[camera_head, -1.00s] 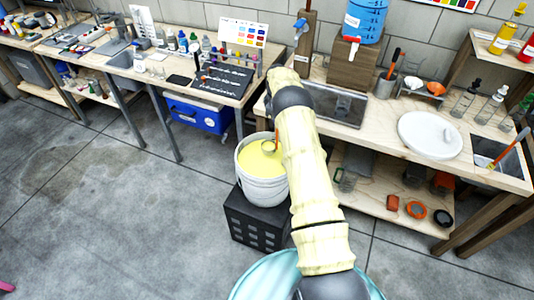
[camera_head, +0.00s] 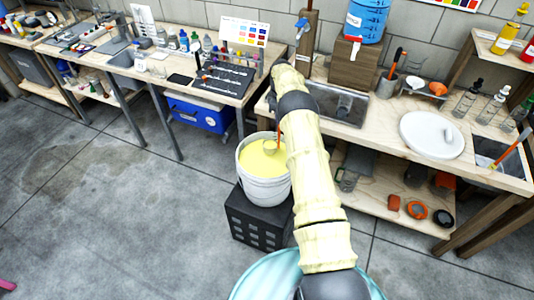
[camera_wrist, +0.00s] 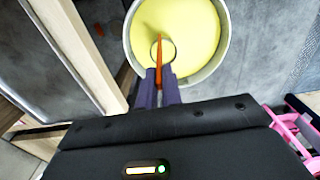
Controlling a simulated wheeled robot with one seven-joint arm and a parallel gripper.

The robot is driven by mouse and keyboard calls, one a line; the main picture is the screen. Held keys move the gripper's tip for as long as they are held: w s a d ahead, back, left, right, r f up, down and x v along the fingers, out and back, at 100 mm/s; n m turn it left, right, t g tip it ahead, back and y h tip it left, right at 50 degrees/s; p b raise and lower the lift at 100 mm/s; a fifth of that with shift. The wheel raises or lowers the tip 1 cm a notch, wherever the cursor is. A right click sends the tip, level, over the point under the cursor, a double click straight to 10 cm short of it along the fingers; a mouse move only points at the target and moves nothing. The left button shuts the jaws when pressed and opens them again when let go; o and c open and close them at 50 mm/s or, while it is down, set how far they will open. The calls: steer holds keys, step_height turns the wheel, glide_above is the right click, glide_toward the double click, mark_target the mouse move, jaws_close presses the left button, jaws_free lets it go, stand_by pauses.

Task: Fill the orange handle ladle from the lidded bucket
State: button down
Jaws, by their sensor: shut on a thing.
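The bucket (camera_head: 266,190) is white, stands open on a black crate and holds yellow liquid (camera_head: 254,160); its rim also shows in the wrist view (camera_wrist: 222,52). The ladle's orange handle (camera_wrist: 159,71) is between the fingers of my gripper (camera_wrist: 160,90), which is shut on it above the near side of the bucket. The ladle's round bowl (camera_head: 270,147) is over or at the liquid, inside the rim. It looks yellowish inside, but how full it is I cannot tell. In the head view my arm hides the gripper.
A round white lid (camera_head: 432,135) lies on the right bench. The black crate (camera_head: 257,219) carries the bucket. A blue bin (camera_head: 197,114) stands under the left bench. A pink frame (camera_wrist: 292,130) shows at right in the wrist view. The floor left of the bucket is clear.

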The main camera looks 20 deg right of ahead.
steer(key=shift+r+p, duration=0.7)
steer(key=shift+r, duration=1)
